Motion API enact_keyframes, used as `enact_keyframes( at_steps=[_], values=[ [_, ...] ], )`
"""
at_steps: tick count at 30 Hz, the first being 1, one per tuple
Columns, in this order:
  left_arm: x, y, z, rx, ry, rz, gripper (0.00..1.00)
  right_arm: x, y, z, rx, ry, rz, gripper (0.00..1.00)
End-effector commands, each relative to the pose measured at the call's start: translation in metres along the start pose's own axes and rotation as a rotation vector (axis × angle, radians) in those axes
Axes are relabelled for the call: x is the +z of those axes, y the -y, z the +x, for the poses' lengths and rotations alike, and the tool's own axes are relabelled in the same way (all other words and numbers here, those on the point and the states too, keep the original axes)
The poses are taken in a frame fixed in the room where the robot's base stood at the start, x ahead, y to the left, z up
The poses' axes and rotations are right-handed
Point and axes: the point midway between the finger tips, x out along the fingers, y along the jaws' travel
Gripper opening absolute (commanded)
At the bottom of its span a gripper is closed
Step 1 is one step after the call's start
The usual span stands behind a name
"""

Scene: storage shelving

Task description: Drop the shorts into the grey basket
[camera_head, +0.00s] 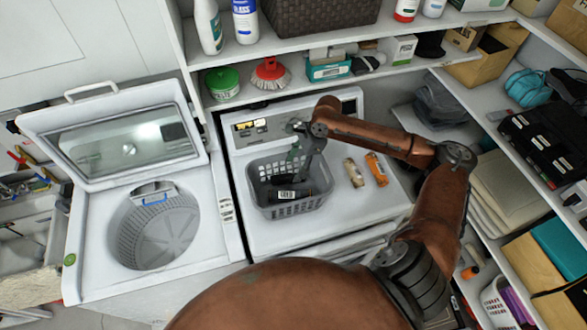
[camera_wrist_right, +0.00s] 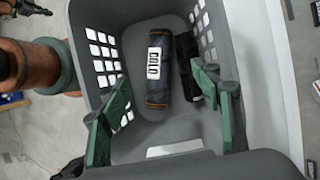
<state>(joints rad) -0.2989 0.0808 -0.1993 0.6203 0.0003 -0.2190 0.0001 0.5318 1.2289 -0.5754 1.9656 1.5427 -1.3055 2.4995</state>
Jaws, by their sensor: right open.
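The grey basket (camera_head: 285,208) stands on top of the white machine at the centre of the head view. It fills much of the right wrist view (camera_wrist_right: 130,20). A rolled dark grey bundle with a white label, which looks like the shorts (camera_wrist_right: 158,92), lies on the basket floor; it also shows in the head view (camera_head: 287,194). My right gripper (camera_head: 296,166) points down into the basket. In the right wrist view its green fingers (camera_wrist_right: 160,105) are spread apart, with nothing held between them. My left gripper is out of view.
A black object (camera_wrist_right: 186,65) lies beside the bundle inside the basket. Two small packs (camera_head: 365,170) lie on the machine right of the basket. An open-lidded washer (camera_head: 90,260) stands at left. Loaded shelves (camera_head: 290,47) run behind and along the right.

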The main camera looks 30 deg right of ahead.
Motion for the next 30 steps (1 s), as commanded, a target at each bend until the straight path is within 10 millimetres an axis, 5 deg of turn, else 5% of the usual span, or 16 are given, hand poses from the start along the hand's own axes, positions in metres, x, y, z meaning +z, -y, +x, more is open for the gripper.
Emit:
enact_keyframes(
  at_steps=[15,30],
  values=[
    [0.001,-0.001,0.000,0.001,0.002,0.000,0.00,0.000,0.001,-0.096,-0.003,0.000,-0.001,0.58],
    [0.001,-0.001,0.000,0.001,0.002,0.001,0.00,0.000,0.000,-0.106,0.000,0.000,-0.001,0.58]
  ],
)
